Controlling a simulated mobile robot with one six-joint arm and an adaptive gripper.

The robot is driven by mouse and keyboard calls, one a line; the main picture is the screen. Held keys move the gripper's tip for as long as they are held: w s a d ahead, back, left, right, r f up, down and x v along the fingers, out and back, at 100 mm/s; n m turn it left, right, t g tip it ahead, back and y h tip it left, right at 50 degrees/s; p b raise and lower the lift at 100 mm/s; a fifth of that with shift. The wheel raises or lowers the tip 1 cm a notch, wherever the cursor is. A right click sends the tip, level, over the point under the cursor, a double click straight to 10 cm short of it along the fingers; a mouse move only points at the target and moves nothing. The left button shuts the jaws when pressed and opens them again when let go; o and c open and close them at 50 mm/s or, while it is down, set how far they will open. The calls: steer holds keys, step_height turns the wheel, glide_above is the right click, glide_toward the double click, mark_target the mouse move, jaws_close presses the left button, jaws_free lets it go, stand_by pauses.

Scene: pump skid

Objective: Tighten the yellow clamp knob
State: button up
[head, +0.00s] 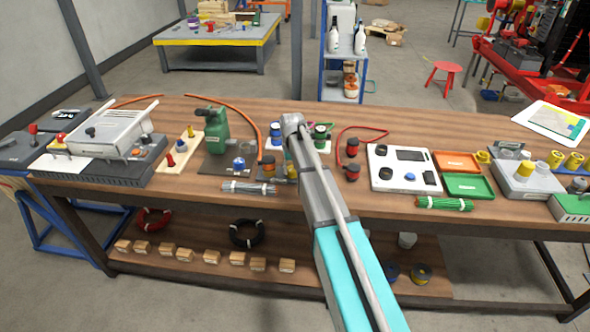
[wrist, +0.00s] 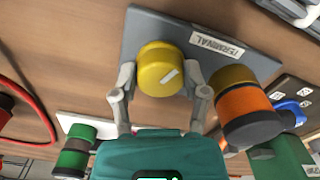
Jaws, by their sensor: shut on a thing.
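The yellow clamp knob (wrist: 161,70), round with a white pointer mark on its face, stands on a grey plate (wrist: 150,24) labelled TERMINAL. In the wrist view my gripper (wrist: 160,82) has one finger on each side of the knob and is shut on it. The white mark slants up to the right. In the head view my arm (head: 320,190) reaches over the bench and hides most of the knob and the gripper.
An orange and black cylinder with a yellow top (wrist: 242,105) stands close to the right finger. A green and black cylinder (wrist: 76,150) is at lower left. In the head view a silver bundle (head: 248,188) lies near the bench's front edge, left of my arm.

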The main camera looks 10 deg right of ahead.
steer(key=m, duration=0.4)
steer(key=shift+w+a, duration=0.1)
steer(key=shift+w, duration=0.2)
stand_by(0.3)
steer(key=o, duration=1.1)
steer(key=shift+s, duration=0.1)
steer(key=shift+o, duration=0.2)
steer(key=shift+s, duration=0.1)
steer(key=s+r+n+p, duration=0.1)
steer(key=s+r+p, duration=0.2)
steer(key=s, duration=1.1)
steer(key=s+r+n+p, duration=0.2)
steer(key=s+r+p, duration=0.2)
steer(key=s, duration=1.1)
steer(key=shift+d, duration=0.35)
